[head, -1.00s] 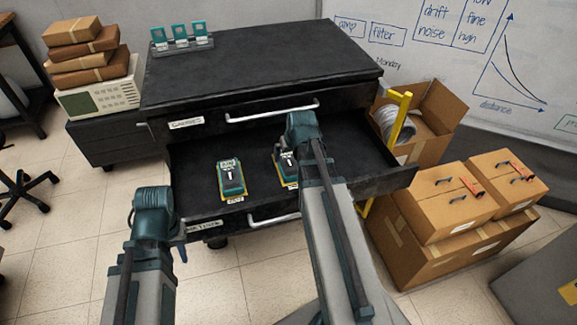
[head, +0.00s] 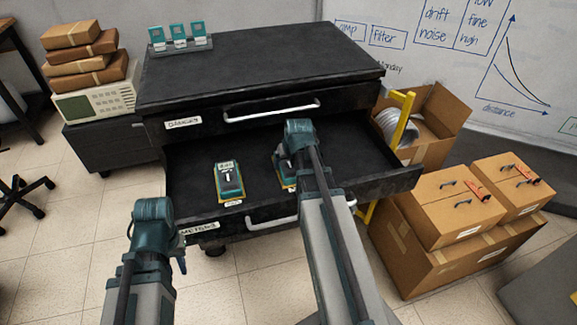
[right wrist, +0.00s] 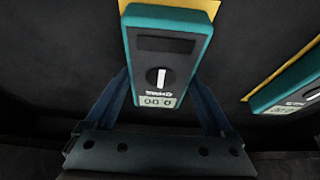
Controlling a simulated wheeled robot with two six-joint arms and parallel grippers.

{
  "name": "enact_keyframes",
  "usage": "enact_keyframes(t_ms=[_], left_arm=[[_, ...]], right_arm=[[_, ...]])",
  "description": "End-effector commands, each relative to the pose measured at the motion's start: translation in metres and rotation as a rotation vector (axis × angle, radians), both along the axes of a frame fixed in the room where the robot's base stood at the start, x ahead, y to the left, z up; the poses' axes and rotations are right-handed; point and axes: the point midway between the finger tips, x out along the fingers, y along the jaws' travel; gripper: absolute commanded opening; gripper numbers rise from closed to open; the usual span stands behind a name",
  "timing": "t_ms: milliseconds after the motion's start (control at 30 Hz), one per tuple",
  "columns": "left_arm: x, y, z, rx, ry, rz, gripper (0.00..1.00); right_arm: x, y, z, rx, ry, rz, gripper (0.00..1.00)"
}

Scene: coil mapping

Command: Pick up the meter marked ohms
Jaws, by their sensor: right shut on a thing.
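Two teal meters with dark faces and white dials lie in the open drawer (head: 260,195). The right-hand meter (head: 288,178) is mostly hidden by my right arm in the head view. In the right wrist view this meter (right wrist: 166,60) sits between the fingers of my right gripper (right wrist: 165,108), which is shut on it. Its small marking appears upside down and looks like OHMS, though it is blurred. The other meter (head: 229,180) lies to the left in the drawer, and its edge shows at right in the wrist view (right wrist: 292,85). My left gripper (head: 180,260) hangs outside the drawer, its fingers unclear.
Yellow patches show under the meters. The drawer's upper neighbour (head: 240,117) is closed above it. Small teal devices (head: 180,38) stand on the black cabinet top (head: 270,65). Cardboard boxes (head: 450,200) and a yellow frame (head: 402,118) stand to the right.

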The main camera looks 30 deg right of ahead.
Motion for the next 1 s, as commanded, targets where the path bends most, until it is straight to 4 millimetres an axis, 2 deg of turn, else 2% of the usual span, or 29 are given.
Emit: enact_keyframes(t_ms=[33, 167, 200, 467, 633, 767, 1000], left_arm=[[0.0, 0.0, 0.0, 0.0, 0.0, 0.0, 0.3], [0.0, 0.0, 0.0, 0.0, 0.0, 0.0, 0.3], [0.0, 0.0, 0.0, 0.0, 0.0, 0.0, 0.3], [0.0, 0.0, 0.002, 0.0, 0.0, 0.0, 0.3], [0.0, 0.0, 0.011, 0.0, 0.0, 0.0, 0.3], [0.0, 0.0, 0.025, 0.0, 0.0, 0.0, 0.3], [0.0, 0.0, 0.061, 0.0, 0.0, 0.001, 0.3]], right_arm=[[0.0, 0.0, 0.0, 0.0, 0.0, 0.0, 0.35], [0.0, 0.0, 0.0, 0.0, 0.0, 0.0, 0.12], [0.0, 0.0, 0.0, 0.0, -0.001, 0.0, 0.1], [0.0, 0.0, 0.002, 0.0, 0.0, 0.0, 0.1], [0.0, 0.0, 0.011, 0.0, -0.001, 0.0, 0.1], [0.0, 0.0, 0.025, 0.0, -0.001, 0.0, 0.1], [0.0, 0.0, 0.061, 0.0, -0.001, 0.0, 0.1]])
